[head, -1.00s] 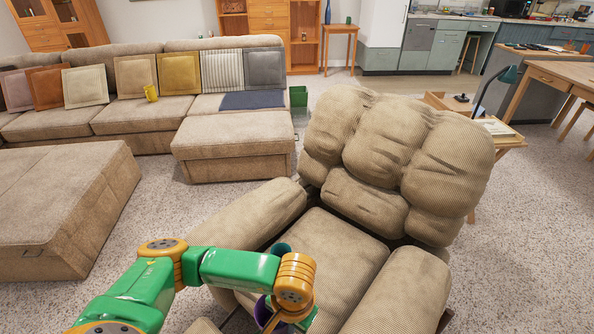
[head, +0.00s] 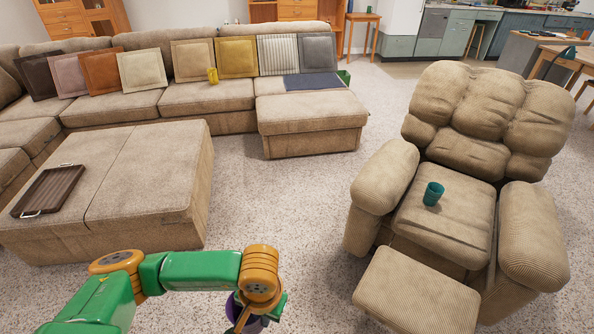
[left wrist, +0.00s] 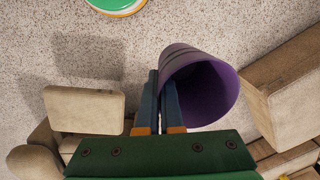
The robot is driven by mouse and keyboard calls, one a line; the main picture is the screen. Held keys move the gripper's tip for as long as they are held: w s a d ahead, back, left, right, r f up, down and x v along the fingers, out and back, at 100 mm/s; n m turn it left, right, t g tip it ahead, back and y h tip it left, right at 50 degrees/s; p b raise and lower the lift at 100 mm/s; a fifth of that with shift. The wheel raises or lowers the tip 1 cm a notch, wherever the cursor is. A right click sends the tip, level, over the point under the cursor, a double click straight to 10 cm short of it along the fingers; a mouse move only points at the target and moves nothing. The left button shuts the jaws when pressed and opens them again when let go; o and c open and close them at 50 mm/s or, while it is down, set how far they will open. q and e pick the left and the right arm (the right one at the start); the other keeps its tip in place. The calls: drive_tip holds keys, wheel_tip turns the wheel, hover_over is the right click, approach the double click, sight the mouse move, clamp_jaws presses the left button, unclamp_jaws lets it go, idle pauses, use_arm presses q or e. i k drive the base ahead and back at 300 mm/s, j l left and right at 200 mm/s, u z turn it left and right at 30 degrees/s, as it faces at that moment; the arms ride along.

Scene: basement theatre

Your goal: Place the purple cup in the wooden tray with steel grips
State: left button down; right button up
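The purple cup (head: 252,324) hangs from my left gripper (head: 246,316), low in the head view and mostly hidden by the wrist. In the left wrist view the two fingers (left wrist: 167,90) are close together at the near wall of the cup (left wrist: 208,90), its open mouth showing; they appear to pinch that wall. The brown wooden tray (head: 50,190) with steel grips lies at the left end of the large beige ottoman (head: 150,175), and looks empty. The gripper and cup are apart from it, to its right and nearer. My right gripper is not in view.
A teal cup (head: 433,194) stands on the recliner (head: 450,225) seat at right. A yellow cup (head: 213,75) stands on the sofa (head: 190,98) behind. Speckled carpet (head: 285,200) lies open between ottoman and recliner.

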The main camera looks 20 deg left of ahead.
sight(43, 195)
drive_tip(key=j, duration=0.7)
drive_tip(key=j+u, duration=0.1)
drive_tip(key=j, duration=1.3)
drive_tip(key=i+j+u, duration=0.15)
drive_tip(key=j, duration=1.3)
drive_tip(key=j+u, duration=0.1)
drive_tip(key=j, duration=0.6)
drive_tip(key=i+j, duration=0.15)
drive_tip(key=j, duration=0.5)
drive_tip(key=i+j, duration=0.1)
drive_tip(key=j, duration=0.3)
drive_tip(key=i+j, duration=0.15)
drive_tip(key=j, duration=0.2)
drive_tip(key=i+j+u, duration=0.1)
drive_tip(key=j, duration=0.3)
drive_tip(key=i+j, duration=0.15)
drive_tip(key=j, duration=0.25)
drive_tip(key=i+j, duration=0.1)
drive_tip(key=j, duration=0.25)
